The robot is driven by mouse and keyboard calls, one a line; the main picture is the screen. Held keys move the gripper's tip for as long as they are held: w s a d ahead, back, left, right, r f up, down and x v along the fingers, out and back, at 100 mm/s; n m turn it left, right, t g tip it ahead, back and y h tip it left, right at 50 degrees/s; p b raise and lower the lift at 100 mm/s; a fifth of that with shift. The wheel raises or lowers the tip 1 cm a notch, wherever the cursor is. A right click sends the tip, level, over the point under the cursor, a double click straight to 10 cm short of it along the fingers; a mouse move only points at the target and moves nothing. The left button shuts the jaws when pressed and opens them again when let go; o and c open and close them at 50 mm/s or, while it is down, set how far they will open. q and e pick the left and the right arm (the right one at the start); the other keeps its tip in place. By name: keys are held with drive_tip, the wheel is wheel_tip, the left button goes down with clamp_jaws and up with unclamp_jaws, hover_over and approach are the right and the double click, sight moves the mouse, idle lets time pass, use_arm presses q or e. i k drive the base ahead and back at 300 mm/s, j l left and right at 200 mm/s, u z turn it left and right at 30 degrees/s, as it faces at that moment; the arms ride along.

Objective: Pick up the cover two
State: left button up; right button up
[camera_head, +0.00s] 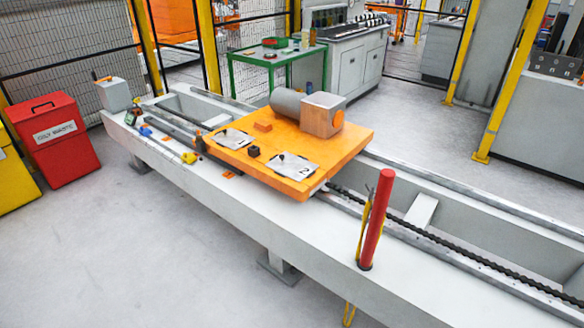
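Cover two (300,173) is a flat light-grey plate marked with a 2. It lies on the orange platform (331,159), near its front corner, with a small dark knob on top. A similar grey plate (233,143) lies further left on the platform; its marking is too small to read surely. A small black block (253,151) sits between the two plates. Neither of my grippers is in view, and nothing covers the plates.
A brown box (321,118), a grey cylinder (287,103) and a small orange block (263,126) stand on the platform behind the plates. A red post (377,218) rises from the pale gantry beam (240,203) at right. Tools lie at the beam's left end.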

sight(292, 163)
drive_tip(key=i+j+z, duration=0.15)
drive_tip(key=z, duration=0.25)
drive_tip(key=i+j+z, duration=0.15)
drive_tip(key=z, duration=0.25)
